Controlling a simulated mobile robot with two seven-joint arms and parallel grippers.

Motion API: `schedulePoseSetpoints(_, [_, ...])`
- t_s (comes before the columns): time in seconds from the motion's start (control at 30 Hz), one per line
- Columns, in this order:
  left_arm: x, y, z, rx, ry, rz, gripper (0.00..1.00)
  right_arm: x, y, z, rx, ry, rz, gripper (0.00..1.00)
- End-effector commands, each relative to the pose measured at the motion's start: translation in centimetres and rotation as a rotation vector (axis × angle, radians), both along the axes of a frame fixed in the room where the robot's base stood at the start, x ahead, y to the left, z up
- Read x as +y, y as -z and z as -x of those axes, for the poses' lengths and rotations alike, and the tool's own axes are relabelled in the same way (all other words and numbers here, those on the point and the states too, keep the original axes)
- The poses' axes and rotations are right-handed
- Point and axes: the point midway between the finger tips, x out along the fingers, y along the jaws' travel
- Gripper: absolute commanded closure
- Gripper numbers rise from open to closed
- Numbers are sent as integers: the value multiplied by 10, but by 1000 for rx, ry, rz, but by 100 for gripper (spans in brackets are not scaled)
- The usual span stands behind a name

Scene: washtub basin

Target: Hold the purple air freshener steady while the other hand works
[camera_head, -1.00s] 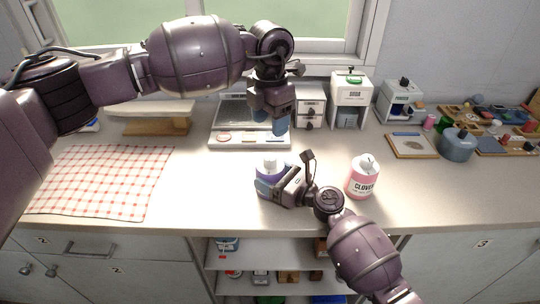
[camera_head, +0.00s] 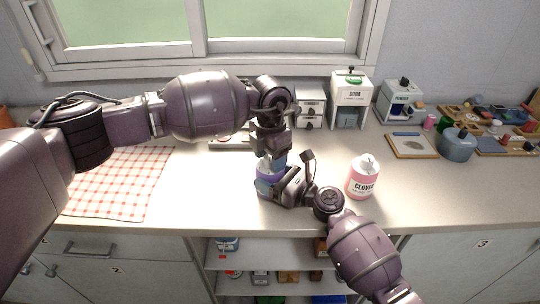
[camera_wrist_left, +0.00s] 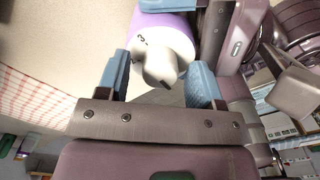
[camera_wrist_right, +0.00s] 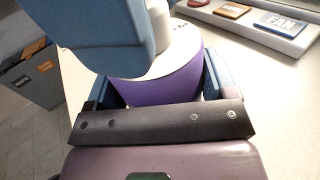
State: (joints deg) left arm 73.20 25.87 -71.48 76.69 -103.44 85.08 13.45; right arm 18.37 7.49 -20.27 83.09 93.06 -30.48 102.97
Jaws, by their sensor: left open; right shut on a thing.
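The purple air freshener (camera_head: 266,176) stands on the counter, a purple can with a white top. My right gripper (camera_head: 275,188) is shut around its body from the right; the purple side shows between the fingers in the right wrist view (camera_wrist_right: 168,82). My left gripper (camera_head: 271,161) points down right above the can and is open. In the left wrist view, the white cap with its nozzle (camera_wrist_left: 162,66) sits between the blue fingers, with space visible beside it. I cannot tell whether a finger touches the cap. The left fingers partly hide the can's top in the head view.
A pink bottle labelled Clover (camera_head: 362,178) stands just right of my right gripper. A checkered cloth (camera_head: 120,183) lies at the left. A white tray (camera_head: 230,143) sits behind, partly hidden by my left arm. Small dispensers (camera_head: 349,102) line the back wall.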

Motion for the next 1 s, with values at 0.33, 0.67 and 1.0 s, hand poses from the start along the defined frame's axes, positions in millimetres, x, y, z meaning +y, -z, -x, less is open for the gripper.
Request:
schedulePoseSetpoints(0.33, [0,0,0,0,0,0,81,0,0,0,1,-1,-1,53])
schedulePoseSetpoints(0.67, [0,-1,0,-1,30,1,90,0,0,0,1,-1,0,53])
schedulePoseSetpoints(1.0, [0,-1,0,-1,236,0,90,0,0,0,1,-1,0,53])
